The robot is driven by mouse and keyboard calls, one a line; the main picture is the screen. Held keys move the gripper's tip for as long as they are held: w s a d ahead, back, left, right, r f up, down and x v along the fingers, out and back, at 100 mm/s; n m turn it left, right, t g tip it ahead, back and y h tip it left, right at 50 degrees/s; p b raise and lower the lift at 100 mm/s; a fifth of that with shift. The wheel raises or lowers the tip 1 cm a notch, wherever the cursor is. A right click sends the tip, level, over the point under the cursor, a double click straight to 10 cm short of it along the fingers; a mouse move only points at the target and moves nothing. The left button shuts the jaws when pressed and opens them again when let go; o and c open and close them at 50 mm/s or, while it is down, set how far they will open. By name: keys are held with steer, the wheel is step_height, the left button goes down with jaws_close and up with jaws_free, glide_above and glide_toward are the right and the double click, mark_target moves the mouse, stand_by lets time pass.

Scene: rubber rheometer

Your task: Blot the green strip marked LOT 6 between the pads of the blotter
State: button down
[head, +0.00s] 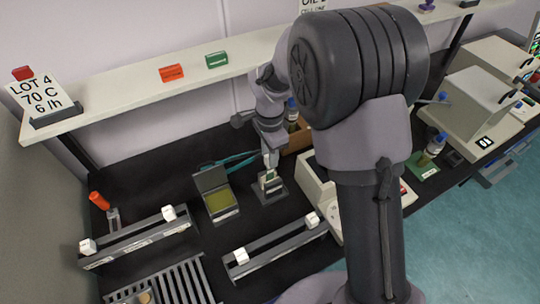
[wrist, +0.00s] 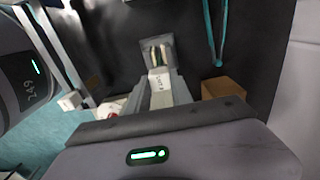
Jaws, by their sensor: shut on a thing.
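My gripper (head: 270,160) points down over the bench, shut on a piece with a white marked tag. In the wrist view the white tag (wrist: 159,80) sits between the fingers of my gripper (wrist: 164,88); its marking is too small to read surely. I take it for the LOT 6 strip, but its green part is hard to make out. The blotter (head: 275,195), a small dark base with two pale upright pads, is directly below my fingertips. In the wrist view the pads (wrist: 155,56) are just beyond the tag. I cannot tell whether the strip is between them.
An open box with a yellow-green inside (head: 220,201) stands left of the blotter. Two long rails with white end blocks (head: 140,237) (head: 278,250) and a slotted rack (head: 175,284) lie in front. A brown box with bottles (head: 297,138) is close behind on the right.

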steer(key=shift+r+p, duration=1.9)
steer(key=shift+r, duration=1.1)
